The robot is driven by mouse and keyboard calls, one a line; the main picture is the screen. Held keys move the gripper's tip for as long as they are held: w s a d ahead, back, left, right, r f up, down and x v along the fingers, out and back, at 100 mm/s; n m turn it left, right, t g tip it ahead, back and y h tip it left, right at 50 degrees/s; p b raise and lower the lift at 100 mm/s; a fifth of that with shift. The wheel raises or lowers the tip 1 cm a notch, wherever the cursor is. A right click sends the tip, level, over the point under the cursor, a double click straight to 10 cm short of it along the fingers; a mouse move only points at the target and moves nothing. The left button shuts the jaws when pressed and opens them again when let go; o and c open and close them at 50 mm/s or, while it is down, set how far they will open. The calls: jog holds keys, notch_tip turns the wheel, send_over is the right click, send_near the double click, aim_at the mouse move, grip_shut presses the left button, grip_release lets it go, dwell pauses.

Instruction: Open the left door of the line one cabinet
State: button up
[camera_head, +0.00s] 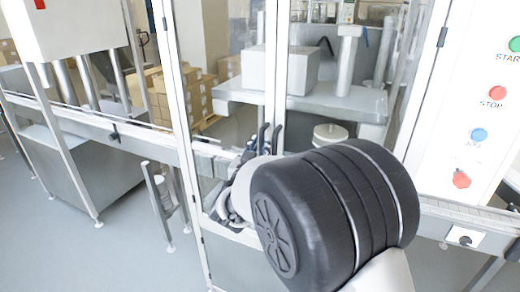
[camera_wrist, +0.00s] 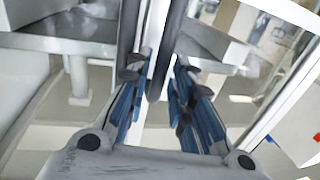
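The line one cabinet has glass doors in pale frames. The left door (camera_head: 181,85) looks closed, with its pane clear. Two dark upright handles, a left handle (camera_head: 264,137) and a right handle (camera_head: 276,137), stand side by side where the doors meet. My gripper (camera_head: 252,150) is at these handles, partly hidden behind my dark wrist. In the wrist view my gripper (camera_wrist: 155,92) has its blue-sided fingers spread apart. One dark handle bar (camera_wrist: 168,45) reaches down into the gap between them; another bar (camera_wrist: 129,28) ends near the left finger. I cannot tell whether either finger touches a bar.
A panel with green, red and blue buttons (camera_head: 479,135) stands to the right. A conveyor (camera_head: 110,128) runs along the left at about handle height. Inside the cabinet are a grey platform (camera_head: 300,100) and a pale box (camera_head: 290,68). Open floor (camera_head: 110,240) lies at lower left.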

jog(key=shift+w, duration=0.1)
jog(key=shift+c, duration=0.2)
grip_shut()
dwell(0.4)
